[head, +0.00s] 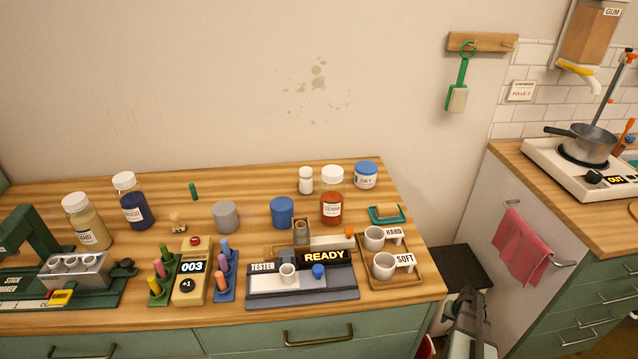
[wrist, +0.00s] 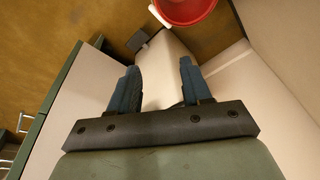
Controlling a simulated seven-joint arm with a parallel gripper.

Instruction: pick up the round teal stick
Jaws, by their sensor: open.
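A short dark teal stick (head: 193,191) lies on the wooden worktop toward the back, right of the bottle of dark blue pigment, with clear wood around it. It looks round, though it is small in the head view. My gripper (wrist: 158,76) is open and empty in the wrist view, its two blue-grey fingers apart. It hangs over the floor, away from the worktop, and the stick is not in the wrist view. Part of my arm shows at the bottom right of the head view.
Stick racks flank the counter (head: 190,275) in front. A red bucket (wrist: 184,8) stands below my gripper.

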